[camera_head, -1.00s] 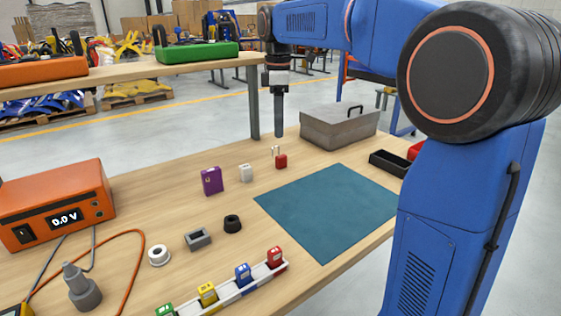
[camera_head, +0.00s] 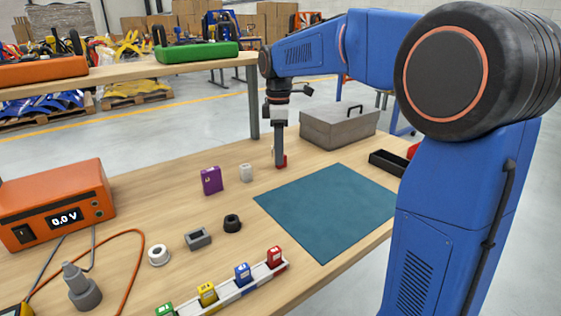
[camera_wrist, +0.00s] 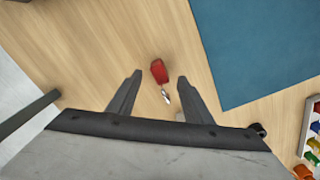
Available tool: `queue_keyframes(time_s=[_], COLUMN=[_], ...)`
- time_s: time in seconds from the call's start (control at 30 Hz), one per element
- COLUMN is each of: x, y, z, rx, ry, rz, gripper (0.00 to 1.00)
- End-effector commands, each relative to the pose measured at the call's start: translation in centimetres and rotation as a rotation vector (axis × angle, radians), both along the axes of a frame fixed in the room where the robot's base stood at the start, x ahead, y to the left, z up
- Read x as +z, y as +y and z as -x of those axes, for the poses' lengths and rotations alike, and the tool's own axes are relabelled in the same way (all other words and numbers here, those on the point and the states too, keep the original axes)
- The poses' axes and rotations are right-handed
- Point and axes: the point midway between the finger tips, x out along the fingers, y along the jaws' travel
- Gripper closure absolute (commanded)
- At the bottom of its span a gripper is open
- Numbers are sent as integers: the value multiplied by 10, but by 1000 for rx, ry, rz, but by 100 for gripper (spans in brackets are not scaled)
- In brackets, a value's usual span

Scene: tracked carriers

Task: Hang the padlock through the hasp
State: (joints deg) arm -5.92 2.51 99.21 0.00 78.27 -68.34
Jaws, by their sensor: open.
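In the wrist view the padlock (camera_wrist: 159,71) shows a red body and a silver shackle, in line with the gap between my two fingers. My gripper is open, pointing down right at the padlock, and I see no finger closed on it. A grey metal box (camera_head: 338,130) with a handle on its lid stands behind the mat. I cannot make out a hasp in either view.
A teal mat (camera_head: 328,210) lies right of the padlock. A purple block (camera_head: 211,181) and a whitish block (camera_head: 246,173) stand to its left. A black tray (camera_head: 388,162) lies beyond the mat. A rack of coloured pieces (camera_head: 235,290) is in front.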

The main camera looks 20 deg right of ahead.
Motion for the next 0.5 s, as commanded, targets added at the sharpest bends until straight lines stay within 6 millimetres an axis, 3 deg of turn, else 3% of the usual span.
queue_keyframes(time_s=[0.1,0.3,0.5], x=[0,0,0], y=[0,0,0], z=[0,0,0], rx=[0,0,0], ry=[0,0,0], rz=[0,0,0], gripper=[56,100,100])
